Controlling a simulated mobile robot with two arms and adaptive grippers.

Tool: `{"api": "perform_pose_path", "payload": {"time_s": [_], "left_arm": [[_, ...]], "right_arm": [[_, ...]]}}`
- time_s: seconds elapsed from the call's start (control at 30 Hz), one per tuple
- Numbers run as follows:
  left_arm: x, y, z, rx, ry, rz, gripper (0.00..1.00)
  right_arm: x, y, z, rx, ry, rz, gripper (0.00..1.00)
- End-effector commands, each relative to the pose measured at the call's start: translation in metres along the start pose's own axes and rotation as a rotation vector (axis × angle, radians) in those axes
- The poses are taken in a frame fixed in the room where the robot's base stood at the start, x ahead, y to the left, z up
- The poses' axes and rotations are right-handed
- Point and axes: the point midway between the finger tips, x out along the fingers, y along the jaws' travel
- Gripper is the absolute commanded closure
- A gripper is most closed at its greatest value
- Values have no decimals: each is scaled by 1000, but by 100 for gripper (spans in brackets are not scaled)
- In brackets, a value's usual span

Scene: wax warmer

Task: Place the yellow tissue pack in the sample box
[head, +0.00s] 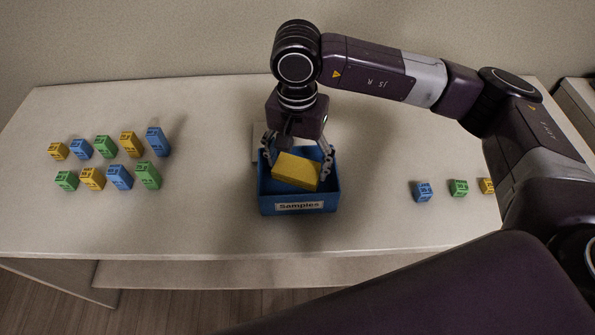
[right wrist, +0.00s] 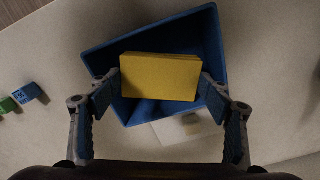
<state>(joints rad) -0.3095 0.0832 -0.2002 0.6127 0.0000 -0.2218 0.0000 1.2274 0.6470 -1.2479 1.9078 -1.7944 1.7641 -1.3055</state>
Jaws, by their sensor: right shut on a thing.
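The yellow tissue pack (head: 296,171) is a flat yellow block. My right gripper (head: 297,165) is shut on it, with one finger at each end. In the right wrist view the yellow pack (right wrist: 160,77) lies between the two fingertips (right wrist: 160,84), over the opening of the box. The blue sample box (head: 299,207), labelled "Samples", stands open at the middle of the table; its blue wall also shows in the right wrist view (right wrist: 213,40). The pack is slightly tilted within the box's outline; I cannot tell whether it touches the floor. My left gripper is not in view.
Several small blue, green and yellow boxes stand in two rows at the left, such as a green one (head: 148,175). At the right are a blue box (head: 421,192), a green box (head: 458,188) and a yellow one (head: 487,186). A white item lies behind the sample box.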

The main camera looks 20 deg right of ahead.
Motion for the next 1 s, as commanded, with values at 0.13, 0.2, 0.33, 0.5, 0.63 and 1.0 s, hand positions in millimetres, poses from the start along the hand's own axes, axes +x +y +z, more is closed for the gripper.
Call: {"api": "perform_pose_path", "payload": {"time_s": [0.13,0.2,0.33,0.5,0.63,1.0], "left_arm": [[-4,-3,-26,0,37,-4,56],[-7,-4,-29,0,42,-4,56],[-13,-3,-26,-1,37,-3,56],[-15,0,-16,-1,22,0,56],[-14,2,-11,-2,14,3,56],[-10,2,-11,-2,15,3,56]], "right_arm": [[12,0,-1,3,0,0,49],[19,0,0,3,-2,1,49],[39,0,0,3,-3,2,49],[54,0,0,3,0,0,49],[55,-1,-1,2,0,-1,49],[57,-1,-1,2,0,-1,16]]}}
